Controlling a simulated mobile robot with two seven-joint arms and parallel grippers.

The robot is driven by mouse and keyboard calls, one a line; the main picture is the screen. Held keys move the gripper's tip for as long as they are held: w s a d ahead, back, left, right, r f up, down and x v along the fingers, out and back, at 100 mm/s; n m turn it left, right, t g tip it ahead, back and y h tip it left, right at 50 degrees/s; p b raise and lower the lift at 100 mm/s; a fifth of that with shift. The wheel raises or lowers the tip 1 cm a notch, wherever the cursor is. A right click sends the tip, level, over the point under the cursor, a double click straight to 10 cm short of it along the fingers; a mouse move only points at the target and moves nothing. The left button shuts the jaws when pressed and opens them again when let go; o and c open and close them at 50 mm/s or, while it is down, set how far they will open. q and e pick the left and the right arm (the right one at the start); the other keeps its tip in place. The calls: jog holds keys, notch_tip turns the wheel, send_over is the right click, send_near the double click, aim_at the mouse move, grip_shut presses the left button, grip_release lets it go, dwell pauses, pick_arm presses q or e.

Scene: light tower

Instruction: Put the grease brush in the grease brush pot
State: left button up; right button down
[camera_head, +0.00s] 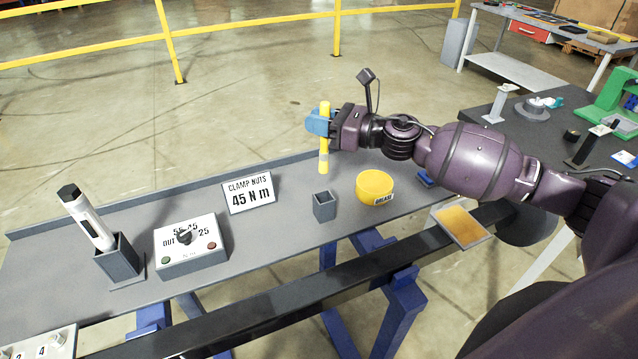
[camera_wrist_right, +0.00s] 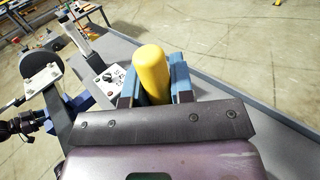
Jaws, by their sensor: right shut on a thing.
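The grease brush (camera_head: 324,150) is a yellow stick held upright in my right gripper (camera_head: 322,123), above the back of the grey bench. In the right wrist view the brush's yellow end (camera_wrist_right: 152,72) stands between the two blue fingers (camera_wrist_right: 155,85). A small square grey pot (camera_head: 324,206), which looks like the grease brush pot, stands on the bench below and in front of the brush. The brush is apart from it. A yellow tub labelled GREASE (camera_head: 375,187) stands just right of the pot. My left gripper is not in view.
A sign reading CLAMP NUTS 45 N m (camera_head: 250,194), a control box (camera_head: 191,247) and a grey holder with a white-and-black tool (camera_head: 118,258) stand left of the pot. A dark rail (camera_head: 300,302) runs along the bench front. Bare bench surface (camera_head: 285,232) lies around the pot.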

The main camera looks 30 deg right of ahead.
notch_tip(320, 180, down, 15)
jog(key=b, duration=0.1)
jog(key=shift+b, duration=0.3)
jog(key=shift+w+r, duration=0.1)
jog(key=shift+f, duration=0.25)
jog(key=c, duration=1)
grip_release()
jog(key=shift+c, duration=0.2)
jog(key=shift+o, duration=0.2)
